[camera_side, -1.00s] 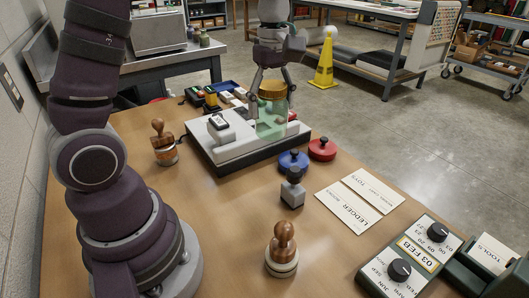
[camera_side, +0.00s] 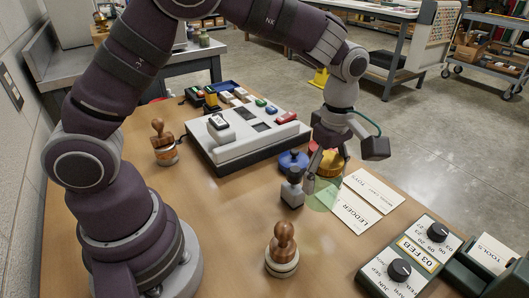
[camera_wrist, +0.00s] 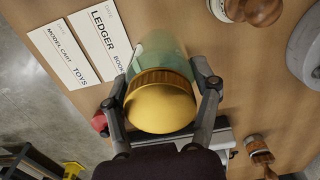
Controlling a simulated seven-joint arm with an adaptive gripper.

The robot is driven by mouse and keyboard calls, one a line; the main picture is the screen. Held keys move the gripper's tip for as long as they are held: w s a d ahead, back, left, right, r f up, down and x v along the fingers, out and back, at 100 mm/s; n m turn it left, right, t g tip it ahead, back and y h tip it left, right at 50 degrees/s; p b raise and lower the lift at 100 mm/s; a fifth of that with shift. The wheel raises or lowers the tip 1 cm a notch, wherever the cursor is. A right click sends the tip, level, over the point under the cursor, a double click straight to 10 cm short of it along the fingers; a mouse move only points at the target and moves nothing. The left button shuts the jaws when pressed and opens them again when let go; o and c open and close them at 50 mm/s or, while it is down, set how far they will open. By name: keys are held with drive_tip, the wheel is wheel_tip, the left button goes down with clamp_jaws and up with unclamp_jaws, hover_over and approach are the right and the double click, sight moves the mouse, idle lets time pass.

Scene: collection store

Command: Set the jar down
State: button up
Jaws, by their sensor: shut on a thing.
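The jar is green clear glass with a gold-yellow lid. In the side view its glass (camera_side: 322,197) is over the table beside the lettered cards, overlapping the near edge of the LEDGER card (camera_side: 352,212). My gripper (camera_side: 324,166) comes down from above and is shut on the jar, a finger on each side near the lid. In the wrist view the lid (camera_wrist: 160,107) faces the camera, between the two fingertips (camera_wrist: 160,85), and the green glass (camera_wrist: 160,48) extends beyond it. I cannot tell whether the jar's base touches the table.
A wooden-handled stamp (camera_side: 283,256) stands nearer. A date box (camera_side: 408,262) is front right.

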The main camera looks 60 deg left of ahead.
sight(319, 204)
wheel_tip(319, 204, down, 7)
drive_tip(key=shift+r, duration=0.2)
drive_tip(key=shift+f, duration=0.1)
drive_tip(key=o, duration=1.2)
